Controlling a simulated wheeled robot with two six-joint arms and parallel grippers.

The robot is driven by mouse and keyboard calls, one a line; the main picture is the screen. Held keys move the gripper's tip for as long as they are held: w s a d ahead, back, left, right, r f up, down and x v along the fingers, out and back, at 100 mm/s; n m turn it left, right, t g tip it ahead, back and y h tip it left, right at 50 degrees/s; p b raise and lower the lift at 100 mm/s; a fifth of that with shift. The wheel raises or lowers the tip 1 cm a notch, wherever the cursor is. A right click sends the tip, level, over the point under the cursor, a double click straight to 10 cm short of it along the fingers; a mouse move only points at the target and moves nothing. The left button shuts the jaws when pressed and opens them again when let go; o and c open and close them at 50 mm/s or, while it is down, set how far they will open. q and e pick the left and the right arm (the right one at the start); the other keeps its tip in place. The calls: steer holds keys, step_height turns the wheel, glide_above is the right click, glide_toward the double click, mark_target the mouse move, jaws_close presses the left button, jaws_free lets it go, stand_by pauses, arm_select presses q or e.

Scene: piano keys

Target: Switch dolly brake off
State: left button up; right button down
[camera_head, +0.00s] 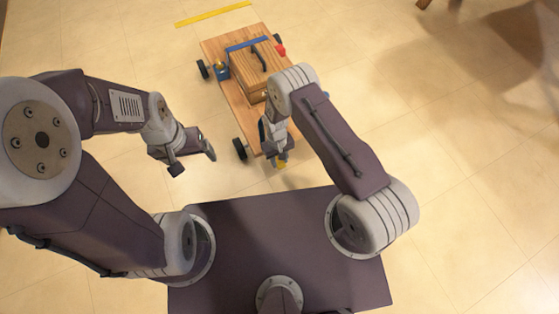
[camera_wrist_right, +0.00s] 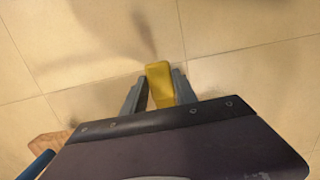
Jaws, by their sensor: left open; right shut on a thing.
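The wooden dolly (camera_head: 239,104) stands on the floor ahead, with black wheels at its sides. A yellow piece (camera_head: 282,163), which may be the brake lever, shows at the dolly's near end; its joint to the dolly is hidden. My right gripper (camera_head: 277,157) is at that near end, shut on the yellow piece. In the right wrist view the yellow piece (camera_wrist_right: 160,82) sits between the fingers of the right gripper (camera_wrist_right: 156,90). My left gripper (camera_head: 192,160) is open and empty, left of the dolly and apart from it.
A wooden box (camera_head: 242,72) with a dark handle and a blue bar (camera_head: 246,45) across it rides on the dolly. A red part (camera_head: 281,50) is at the dolly's right edge. A yellow strip (camera_head: 213,14) lies on the floor beyond.

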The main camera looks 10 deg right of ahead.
steer(key=c, duration=1)
jaws_free()
steer(key=shift+o, duration=0.2)
steer(key=r+p, duration=0.4)
steer(key=r, duration=0.1)
steer(key=w+r+p, duration=0.1)
steer(key=r+p, duration=0.1)
steer(key=r, duration=0.1)
steer(key=shift+a+r, duration=0.15)
steer(key=shift+r, duration=0.35)
